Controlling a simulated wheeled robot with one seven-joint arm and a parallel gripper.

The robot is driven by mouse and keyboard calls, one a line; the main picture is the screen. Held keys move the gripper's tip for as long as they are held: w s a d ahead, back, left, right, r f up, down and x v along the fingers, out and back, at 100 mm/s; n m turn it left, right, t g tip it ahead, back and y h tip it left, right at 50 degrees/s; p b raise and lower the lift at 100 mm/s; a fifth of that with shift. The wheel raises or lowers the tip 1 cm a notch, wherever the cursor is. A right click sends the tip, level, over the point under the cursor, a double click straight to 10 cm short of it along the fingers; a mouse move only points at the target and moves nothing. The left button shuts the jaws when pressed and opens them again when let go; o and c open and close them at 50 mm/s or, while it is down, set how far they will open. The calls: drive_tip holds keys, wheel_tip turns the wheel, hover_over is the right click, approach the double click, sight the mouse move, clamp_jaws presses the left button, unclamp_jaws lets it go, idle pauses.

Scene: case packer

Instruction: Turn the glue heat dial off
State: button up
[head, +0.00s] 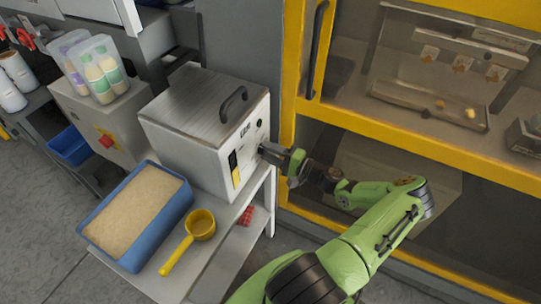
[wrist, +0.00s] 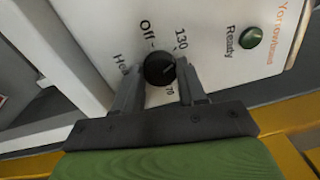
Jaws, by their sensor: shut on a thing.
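The glue heat dial (wrist: 159,69) is a round black knob on the white front panel of the glue unit (head: 185,150). Around it are printed "Off", "130" and "70". A faint line on the knob seems to lie towards the right, but its exact setting is hard to read. My gripper (wrist: 158,82) is shut on the dial, one finger on each side. In the head view my gripper (head: 265,150) reaches the unit's front from the right and hides the dial.
A green "Ready" light (wrist: 251,38) sits beside the dial. A blue tray of pellets (head: 185,195) and a yellow scoop (head: 201,224) stand in front of the unit. A yellow-framed cabinet (head: 400,125) stands close on the right.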

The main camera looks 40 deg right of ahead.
drive_tip(key=n+b, duration=0.1)
drive_tip(key=n, duration=0.1)
drive_tip(key=n+b, duration=0.1)
drive_tip(key=n, duration=0.1)
drive_tip(key=n+b, duration=0.1)
drive_tip(key=n, duration=0.1)
drive_tip(key=shift+f+n+y+b, duration=0.25)
drive_tip(key=shift+n+y+b, duration=0.15)
drive_tip(key=n+b, duration=0.2)
drive_tip(key=n, duration=0.1)
drive_tip(key=shift+r+n+b, duration=0.1)
drive_tip(key=shift+n+b, duration=1.15)
drive_tip(key=shift+n, duration=0.45)
drive_tip(key=o, duration=1.1)
drive_tip(key=shift+c, duration=0.2)
drive_tip(key=shift+d, duration=0.1)
drive_tip(key=p+v, duration=0.2)
drive_tip(key=v, duration=1.3)
drive_tip(key=shift+s+d, duration=0.2)
drive_tip(key=shift+s, duration=0.1)
